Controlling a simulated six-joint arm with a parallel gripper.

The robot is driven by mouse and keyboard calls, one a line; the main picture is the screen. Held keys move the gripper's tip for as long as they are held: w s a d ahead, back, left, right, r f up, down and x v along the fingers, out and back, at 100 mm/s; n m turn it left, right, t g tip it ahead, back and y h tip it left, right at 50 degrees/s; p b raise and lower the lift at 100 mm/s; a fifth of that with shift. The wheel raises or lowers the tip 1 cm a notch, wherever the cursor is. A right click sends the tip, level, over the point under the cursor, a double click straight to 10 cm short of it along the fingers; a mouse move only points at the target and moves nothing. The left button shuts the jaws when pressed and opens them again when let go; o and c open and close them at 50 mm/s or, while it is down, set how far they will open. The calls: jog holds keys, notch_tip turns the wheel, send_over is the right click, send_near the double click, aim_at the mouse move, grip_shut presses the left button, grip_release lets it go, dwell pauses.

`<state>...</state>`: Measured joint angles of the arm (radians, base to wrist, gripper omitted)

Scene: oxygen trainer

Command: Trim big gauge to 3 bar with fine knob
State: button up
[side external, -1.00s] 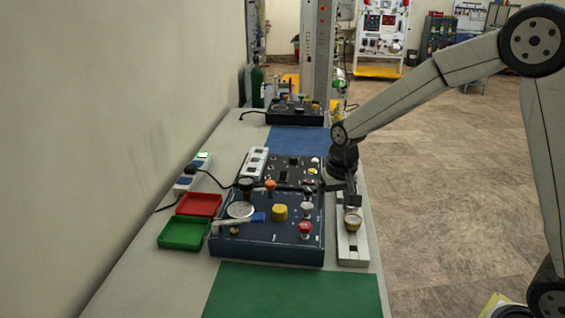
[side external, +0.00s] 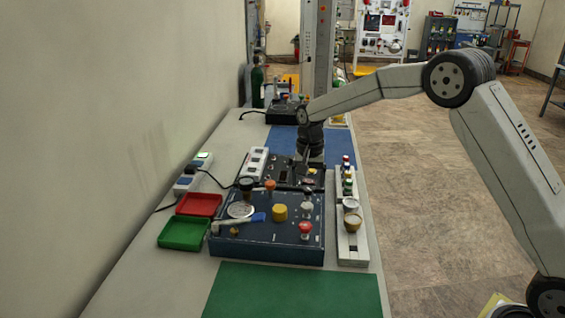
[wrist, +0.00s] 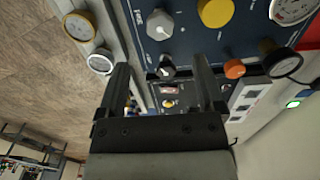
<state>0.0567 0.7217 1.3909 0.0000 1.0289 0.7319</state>
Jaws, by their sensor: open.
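The big gauge (side external: 240,210) is a white round dial on the dark blue panel (side external: 262,245); part of it shows at the top right of the wrist view (wrist: 292,10). I cannot read its needle. A yellow knob (side external: 280,212) sits right of it. A grey knob (wrist: 160,22) and a small black knob with a white mark (wrist: 166,72) are on the same side of the panel. I cannot read which is the fine knob. My gripper (wrist: 159,64) is open and empty, over the panel's far part, with the small black knob showing between its fingertips.
A red knob (side external: 305,228) is at the panel's near right. A light rail with gauges (side external: 352,240) runs along the right. Red (side external: 198,204) and green (side external: 183,233) trays lie left.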

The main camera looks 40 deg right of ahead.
aim_at(307, 205)
jog(key=shift+f, duration=3.85)
grip_shut()
